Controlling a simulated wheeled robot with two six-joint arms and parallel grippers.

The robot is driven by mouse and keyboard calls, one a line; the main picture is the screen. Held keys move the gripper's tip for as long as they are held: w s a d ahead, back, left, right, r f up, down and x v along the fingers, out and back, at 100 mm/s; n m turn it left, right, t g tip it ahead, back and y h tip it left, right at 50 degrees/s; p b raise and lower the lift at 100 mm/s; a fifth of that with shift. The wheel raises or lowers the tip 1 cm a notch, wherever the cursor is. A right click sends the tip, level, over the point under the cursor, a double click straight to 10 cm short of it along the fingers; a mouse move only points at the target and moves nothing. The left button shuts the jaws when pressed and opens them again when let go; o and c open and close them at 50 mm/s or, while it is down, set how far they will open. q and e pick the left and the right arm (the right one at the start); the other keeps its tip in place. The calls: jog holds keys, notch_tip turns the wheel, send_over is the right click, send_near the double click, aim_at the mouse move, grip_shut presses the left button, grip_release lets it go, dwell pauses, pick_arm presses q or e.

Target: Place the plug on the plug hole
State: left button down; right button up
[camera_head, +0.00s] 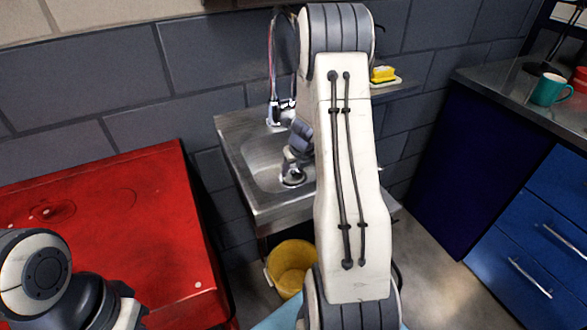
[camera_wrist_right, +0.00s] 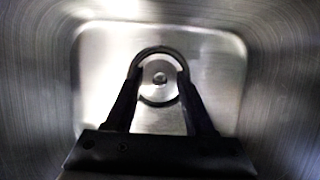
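A round silver disc with a small centre knob, seemingly the plug (camera_wrist_right: 160,79), shows between the fingertips of my right gripper (camera_wrist_right: 159,82) in the right wrist view. The fingers are apart, one on each side of the disc; whether they press on it is unclear. A dark ring, seemingly the rim of the plug hole (camera_wrist_right: 158,50), curves around the disc. In the head view, my right gripper (camera_head: 293,163) points down into the sink (camera_head: 260,160), low over a round drain fitting (camera_head: 293,178). My left arm is at the lower left; its fingers are out of view.
A tall faucet (camera_head: 272,70) stands at the back of the sink, whose walls surround the right gripper. A red cabinet (camera_head: 110,215) is at left. A yellow bucket (camera_head: 291,265) stands under the sink. A yellow sponge (camera_head: 383,73) and a teal mug (camera_head: 549,90) are right.

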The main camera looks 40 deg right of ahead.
jog(key=shift+r, duration=0.3)
jog(key=p+v, duration=0.6)
jog(key=v, duration=0.6)
jog(key=s+a+r+n+g+y, duration=0.1)
jog(key=a+r+n+y, duration=0.15)
jog(key=a+n, duration=0.9)
jog(key=s+a+r+n+y, duration=0.15)
jog(key=a+r+n, duration=0.25)
jog(key=a+n, duration=0.75)
jog(key=s+a+r+n+g+h, duration=0.1)
jog(key=s+a+n, duration=0.5)
jog(key=s+n, duration=0.4)
jog(key=s+a+r+n+g, duration=0.2)
jog(key=s+a+n, duration=0.5)
jog(key=s+n, duration=0.3)
jog(key=n, duration=0.3)
jog(key=shift+s+a+h, duration=0.3)
jog(key=shift+a+h, duration=0.05)
jog(key=shift+h, duration=0.05)
